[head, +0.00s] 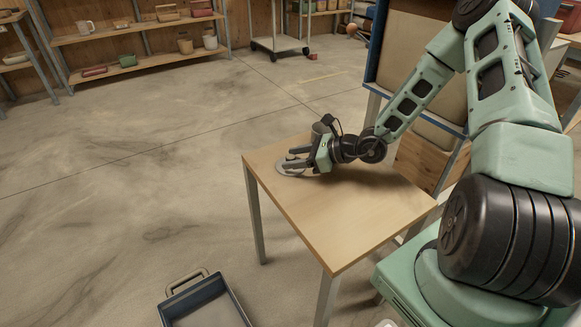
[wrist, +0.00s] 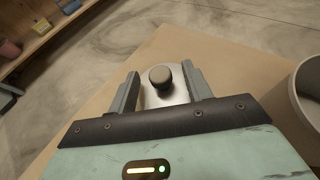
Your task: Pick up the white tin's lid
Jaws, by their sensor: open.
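The lid (head: 291,168) is a pale round disc lying on the wooden table (head: 350,215) near its far left corner. In the wrist view the lid (wrist: 165,96) has a dark round knob (wrist: 160,77) on top. My gripper (head: 292,158) is low over the lid. In the wrist view my gripper (wrist: 160,85) is open, with one finger on each side of the knob and a gap on both sides. The tin (wrist: 310,95) is a pale open cylinder to the right, cut off by the frame. In the head view the tin (head: 322,130) stands partly hidden behind my gripper.
A dark blue tray (head: 205,305) with a handle is at the bottom, off the table. Shelves (head: 140,65) with mugs and containers line the back wall. A tall blue-edged panel (head: 405,50) stands behind the table on the right. The table's front part is bare.

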